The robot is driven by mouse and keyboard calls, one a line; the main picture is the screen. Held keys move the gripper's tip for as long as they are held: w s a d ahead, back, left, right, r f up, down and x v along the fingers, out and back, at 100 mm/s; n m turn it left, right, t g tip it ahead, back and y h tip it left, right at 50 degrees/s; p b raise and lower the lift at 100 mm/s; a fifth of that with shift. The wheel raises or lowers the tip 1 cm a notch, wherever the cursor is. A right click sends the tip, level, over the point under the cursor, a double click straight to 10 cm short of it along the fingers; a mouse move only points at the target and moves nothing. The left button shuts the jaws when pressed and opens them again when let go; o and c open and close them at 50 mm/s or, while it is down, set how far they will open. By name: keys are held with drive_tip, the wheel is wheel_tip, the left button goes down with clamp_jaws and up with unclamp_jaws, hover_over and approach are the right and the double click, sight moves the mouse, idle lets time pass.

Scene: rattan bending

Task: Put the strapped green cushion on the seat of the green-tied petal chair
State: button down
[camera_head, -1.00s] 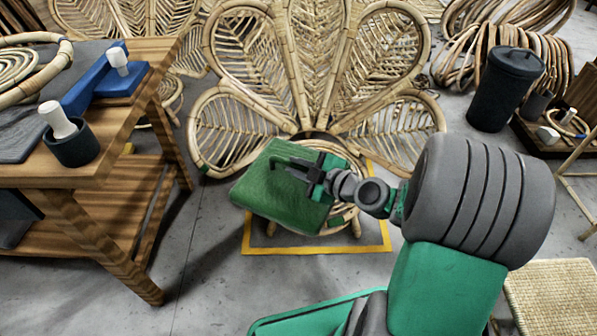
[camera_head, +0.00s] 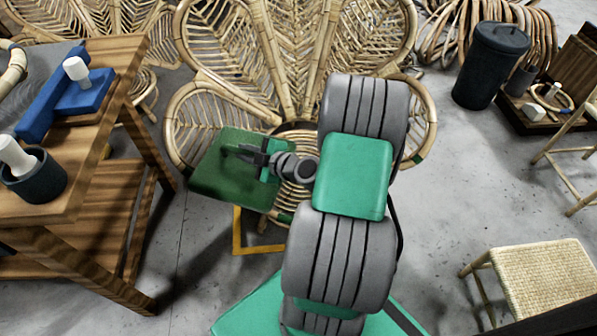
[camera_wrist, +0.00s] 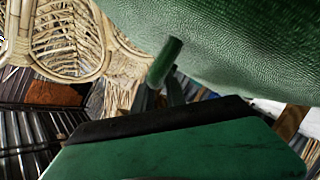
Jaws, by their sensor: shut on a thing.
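The green cushion (camera_head: 232,177) is held in the air by my gripper (camera_head: 252,158), just left of the petal chair's round seat (camera_head: 299,168). In the wrist view the cushion's green textured underside or face (camera_wrist: 230,40) fills the upper right, and my gripper (camera_wrist: 165,85) is shut on a green strap (camera_wrist: 165,62) on it. The petal chair (camera_head: 290,60) stands behind, with its large rattan petal back facing me. A green tie (camera_head: 417,158) shows on its right petal. My arm hides the right part of the seat.
A wooden workbench (camera_head: 90,195) stands at the left, with a blue tool and a dark cup (camera_head: 34,175) on it. A yellow floor outline (camera_head: 258,250) lies under the chair. A woven stool (camera_head: 545,270) and a dark bin (camera_head: 490,65) are at the right. Grey floor between is clear.

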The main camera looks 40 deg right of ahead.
drive_tip(key=s+d+f+m+h, duration=0.1)
drive_tip(key=d+f, duration=0.1)
drive_tip(key=s+d+f+m+h, duration=0.1)
drive_tip(key=d, duration=0.2)
drive_tip(key=s+d+f+h+p, duration=0.1)
drive_tip(key=s+d+f, duration=0.1)
drive_tip(key=d, duration=0.1)
drive_tip(key=shift+d+f+m, duration=0.25)
drive_tip(key=shift+f+m, duration=0.1)
drive_tip(key=shift+m, duration=0.05)
drive_tip(key=s+d+f+m+h, duration=0.2)
drive_tip(key=s+d+f+h, duration=0.1)
drive_tip(key=s+d+f, duration=0.15)
drive_tip(key=w+d+f+b, duration=0.8)
drive_tip(key=w+d+f, duration=0.1)
drive_tip(key=f, duration=0.4)
drive_tip(key=shift+w+d, duration=0.2)
drive_tip(key=shift+d, duration=0.55)
drive_tip(key=shift+f, duration=0.2)
drive_tip(key=c, duration=1.4)
unclamp_jaws()
drive_tip(key=shift+o, duration=0.2)
